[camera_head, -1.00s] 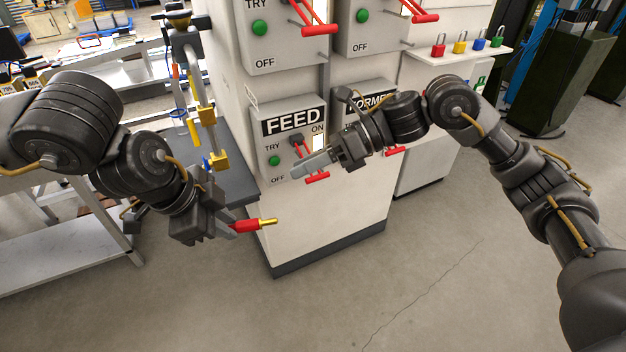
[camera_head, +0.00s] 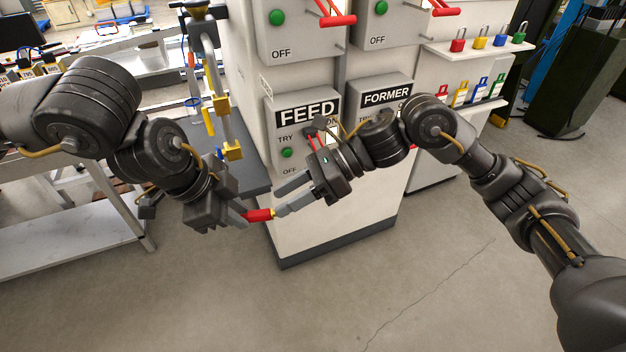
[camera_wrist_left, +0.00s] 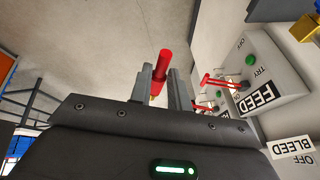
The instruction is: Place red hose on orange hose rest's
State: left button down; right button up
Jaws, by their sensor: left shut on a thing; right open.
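The red hose (camera_head: 258,215) shows as a short red piece with a brass end, held in the air in front of the white cabinet. My left gripper (camera_head: 240,212) is shut on it; in the left wrist view the red hose (camera_wrist_left: 164,66) stands between the fingers (camera_wrist_left: 161,88). My right gripper (camera_head: 282,198) is open, its fingers spread, with one fingertip close to the brass end of the hose. I cannot tell whether they touch. No orange hose rest can be made out for certain.
The white cabinet (camera_head: 330,220) with FEED (camera_head: 307,115) and FORMER (camera_head: 387,97) switch boxes and red levers stands right behind the grippers. A post with yellow fittings (camera_head: 232,150) rises at its left. Coloured padlocks (camera_head: 480,42) sit on a shelf at right. Open floor lies in front.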

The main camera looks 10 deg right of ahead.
aim_at(260, 215)
jog(key=shift+x, duration=2.25)
grip_shut()
pick_arm(q)
jog(key=c, duration=1.2)
grip_release()
jog(key=shift+c, duration=0.2)
jog(key=shift+r, duration=0.1)
